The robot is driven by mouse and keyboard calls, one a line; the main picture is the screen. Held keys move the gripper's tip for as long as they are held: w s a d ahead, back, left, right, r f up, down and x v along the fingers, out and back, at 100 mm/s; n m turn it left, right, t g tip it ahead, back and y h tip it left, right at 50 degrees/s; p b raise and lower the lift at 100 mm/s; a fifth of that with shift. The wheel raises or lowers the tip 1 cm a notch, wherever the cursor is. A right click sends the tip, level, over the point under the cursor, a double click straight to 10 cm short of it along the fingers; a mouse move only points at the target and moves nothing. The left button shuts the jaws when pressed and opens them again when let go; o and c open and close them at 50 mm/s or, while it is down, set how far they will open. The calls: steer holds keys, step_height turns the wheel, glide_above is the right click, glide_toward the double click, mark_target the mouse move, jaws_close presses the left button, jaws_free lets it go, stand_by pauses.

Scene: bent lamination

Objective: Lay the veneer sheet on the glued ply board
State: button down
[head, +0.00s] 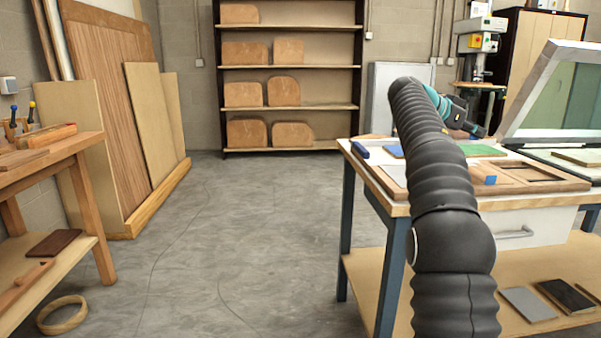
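My arm reaches over the workbench (571,197) at the right, and my gripper (476,131) is small and dark at its far end, above the bench's back part. I cannot tell whether its fingers are open or shut. I cannot single out the veneer sheet or the glued ply board for certain. Flat pieces lie on the bench: a pale sheet (394,175) at the left, a blue one (393,151) behind it, and a green one (482,150) to the right of my arm. My arm hides part of the bench.
A wooden frame (572,184) and a small blue block (490,180) are on the bench. A tilted pale-framed lid (548,88) stands at the right. Another bench (50,150) and leaning boards (108,100) are at left. The floor (235,235) between the benches is mostly clear.

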steer(key=a+f+b, duration=0.1)
steer(key=a+f, duration=0.1)
steer(key=a, duration=0.1)
steer(key=s+a+f+b, duration=0.1)
steer(key=a+f, duration=0.1)
steer(key=a, duration=0.2)
steer(key=s+a+f+b, duration=0.1)
steer(key=a+f, duration=0.1)
steer(key=a, duration=0.1)
steer(key=shift+s+a+f, duration=0.2)
steer(key=shift+a+f, duration=0.15)
steer(key=shift+a, duration=0.05)
steer(key=f, duration=0.4)
steer(key=shift+s+a+f+b, duration=0.1)
steer(key=shift+a+f+b, duration=0.1)
steer(key=shift+a+b, duration=0.2)
steer(key=shift+v, duration=1.05)
steer(key=shift+d, duration=0.1)
